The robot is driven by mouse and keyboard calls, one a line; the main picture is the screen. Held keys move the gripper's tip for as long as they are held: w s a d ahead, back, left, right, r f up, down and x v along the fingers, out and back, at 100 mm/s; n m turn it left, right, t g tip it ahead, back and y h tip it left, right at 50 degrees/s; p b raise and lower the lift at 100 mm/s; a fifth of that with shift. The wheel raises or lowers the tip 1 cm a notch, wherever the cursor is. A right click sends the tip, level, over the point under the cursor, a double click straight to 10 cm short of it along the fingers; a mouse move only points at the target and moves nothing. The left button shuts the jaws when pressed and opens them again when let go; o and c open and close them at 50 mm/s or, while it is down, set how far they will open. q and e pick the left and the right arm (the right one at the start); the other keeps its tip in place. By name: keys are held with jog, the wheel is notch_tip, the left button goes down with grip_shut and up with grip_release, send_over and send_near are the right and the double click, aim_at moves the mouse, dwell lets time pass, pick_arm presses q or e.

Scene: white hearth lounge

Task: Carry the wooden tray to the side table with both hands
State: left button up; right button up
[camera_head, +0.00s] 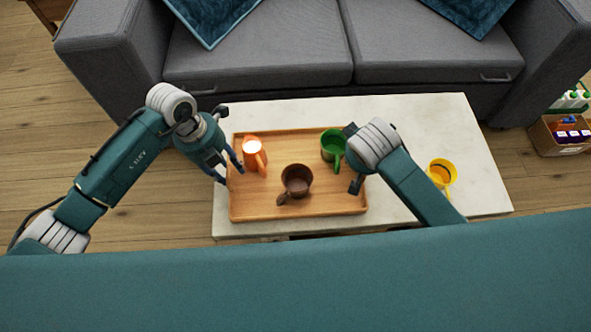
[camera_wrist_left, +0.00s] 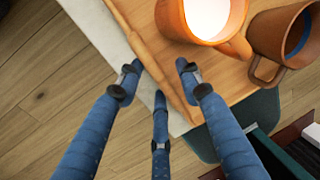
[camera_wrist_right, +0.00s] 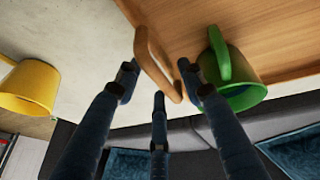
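The wooden tray (camera_head: 335,202) lies flat on a pale stone-topped low table. It carries an orange mug (camera_head: 252,152), a brown mug (camera_head: 297,181) and a green mug (camera_head: 333,146). My left gripper (camera_head: 231,167) is at the tray's left end; in the left wrist view (camera_wrist_left: 160,80) its fingers are apart around the tray's rim (camera_wrist_left: 160,55). My right gripper (camera_head: 353,160) is at the right end; in the right wrist view (camera_wrist_right: 158,75) its spread fingers are on either side of the tray's raised handle (camera_wrist_right: 150,62). I cannot make out a side table.
A yellow mug (camera_head: 441,172) stands on the low table (camera_head: 440,120), right of my right arm. A grey sofa (camera_head: 260,55) with teal cushions is behind the table. A box of bottles (camera_head: 560,135) is on the floor at right. Wooden floor is open at left.

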pick_arm(q)
grip_shut()
pick_arm(e)
grip_shut()
pick_arm(q)
jog(key=shift+w+r, duration=0.1)
jog(key=shift+r, duration=0.05)
pick_arm(e)
jog(key=shift+w+r, duration=0.1)
jog(key=shift+r, duration=0.05)
